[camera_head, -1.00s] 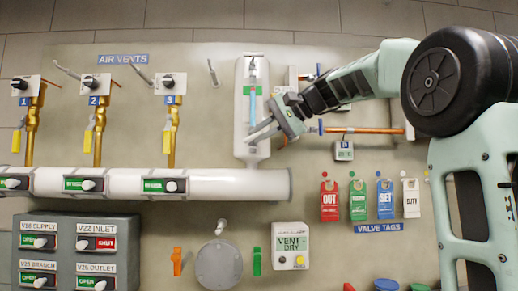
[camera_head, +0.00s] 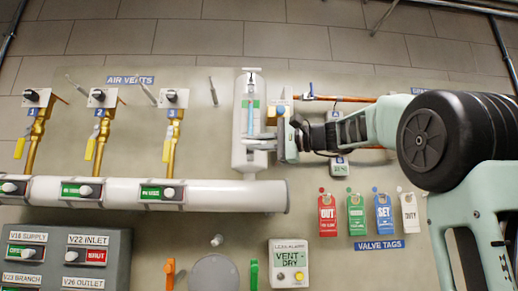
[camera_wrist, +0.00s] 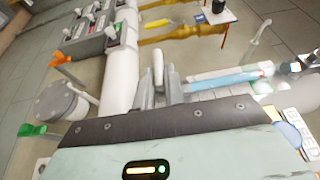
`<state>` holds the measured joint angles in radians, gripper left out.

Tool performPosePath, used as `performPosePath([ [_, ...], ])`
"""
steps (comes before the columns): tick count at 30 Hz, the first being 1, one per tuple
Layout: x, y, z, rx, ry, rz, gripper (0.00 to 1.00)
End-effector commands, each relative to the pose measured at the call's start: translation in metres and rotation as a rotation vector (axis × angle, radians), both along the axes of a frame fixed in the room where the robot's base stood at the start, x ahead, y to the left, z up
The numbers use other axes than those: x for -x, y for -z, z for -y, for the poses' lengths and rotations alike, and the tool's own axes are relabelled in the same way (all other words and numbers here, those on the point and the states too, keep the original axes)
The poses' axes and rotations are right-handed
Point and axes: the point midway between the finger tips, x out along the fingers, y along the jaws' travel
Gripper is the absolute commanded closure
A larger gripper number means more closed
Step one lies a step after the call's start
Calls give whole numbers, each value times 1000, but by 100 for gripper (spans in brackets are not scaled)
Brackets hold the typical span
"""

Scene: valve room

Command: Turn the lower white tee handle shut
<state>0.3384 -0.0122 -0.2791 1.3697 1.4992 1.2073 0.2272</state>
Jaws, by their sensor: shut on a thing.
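The white sight gauge (camera_head: 239,155) stands upright on the panel, with blue liquid in its glass tube (camera_head: 251,118). The upper tee handle (camera_head: 251,70) is at its top. My gripper (camera_head: 262,141) reaches in from the right at the gauge's lower end. In the wrist view my gripper (camera_wrist: 160,88) is shut on the lower white tee handle (camera_wrist: 158,64), whose pale end sticks up between the fingers. My fingers hide much of this handle in the head view. The glass tube also shows in the wrist view (camera_wrist: 225,79), right of the fingers.
A wide white pipe (camera_head: 225,195) runs below the gauge. Brass air vents (camera_head: 170,130) stand to the left. Coloured valve tags (camera_head: 356,215) hang at the lower right.

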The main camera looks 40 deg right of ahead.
Motion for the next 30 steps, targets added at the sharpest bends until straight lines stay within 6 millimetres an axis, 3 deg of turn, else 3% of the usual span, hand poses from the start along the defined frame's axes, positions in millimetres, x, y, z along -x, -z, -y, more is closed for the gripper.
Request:
performPosePath([
  [10, 0, 1, 0, -3, -1, -1, 100],
  [12, 0, 1, 0, -2, -1, -2, 75],
  [13, 0, 1, 0, -2, -1, -2, 67],
  [23, 1, 1, 1, -2, 0, 0, 67],
  [30, 29, 2, 20, -1, 3, 2, 67],
])
